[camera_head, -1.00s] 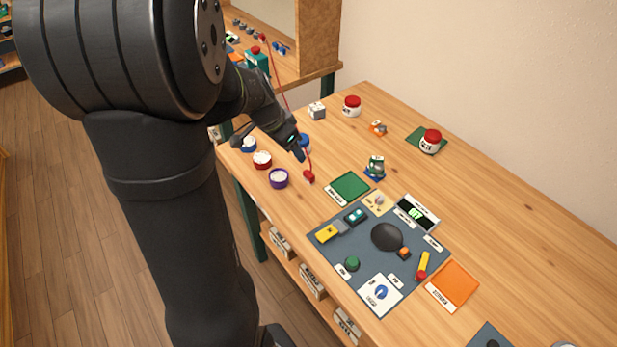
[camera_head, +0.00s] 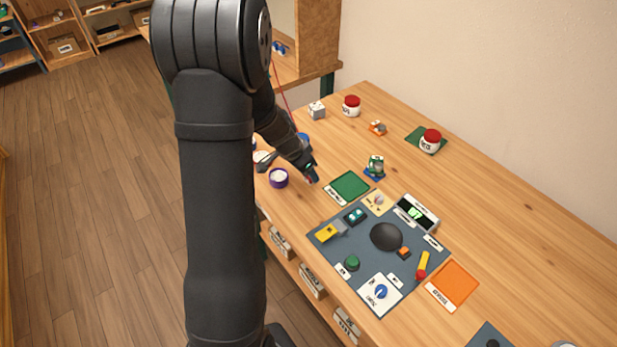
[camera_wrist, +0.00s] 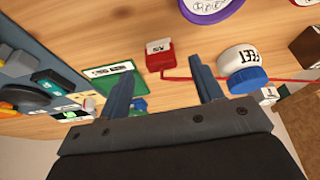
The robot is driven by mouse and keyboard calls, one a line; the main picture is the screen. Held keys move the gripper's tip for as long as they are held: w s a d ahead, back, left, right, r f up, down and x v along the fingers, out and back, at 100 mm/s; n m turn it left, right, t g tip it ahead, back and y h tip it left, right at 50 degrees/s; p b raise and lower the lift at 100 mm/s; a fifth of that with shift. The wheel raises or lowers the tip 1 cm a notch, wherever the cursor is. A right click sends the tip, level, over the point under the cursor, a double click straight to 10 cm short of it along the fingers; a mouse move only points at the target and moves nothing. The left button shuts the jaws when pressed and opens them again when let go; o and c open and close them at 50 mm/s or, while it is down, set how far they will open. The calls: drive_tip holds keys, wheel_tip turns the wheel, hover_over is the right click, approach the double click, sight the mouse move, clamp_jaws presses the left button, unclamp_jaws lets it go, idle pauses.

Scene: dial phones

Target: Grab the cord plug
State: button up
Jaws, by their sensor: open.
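The cord plug (camera_wrist: 159,54) is a small red block with a white label, lying on the wooden table in the wrist view. A thin red cord (camera_wrist: 292,80) runs from it to the right. My gripper (camera_wrist: 162,72) is open and empty, and the plug shows ahead of the gap between its fingertips, apart from them. In the head view my gripper (camera_head: 312,173) is low over the table by the green mat (camera_head: 350,186), and it mostly hides the plug there. The cord (camera_head: 283,88) rises behind my arm.
A white jar with a blue lid (camera_wrist: 248,80) stands close to the right finger in the wrist view. The grey panel (camera_head: 325,250) with controls lies in front. The table's right side is mostly clear.

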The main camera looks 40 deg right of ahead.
drive_tip(key=shift+x, duration=1.9)
drive_tip(key=shift+w, duration=0.1)
drive_tip(key=c, duration=1.1)
drive_tip(key=shift+o, duration=0.2)
drive_tip(key=shift+r, duration=0.1)
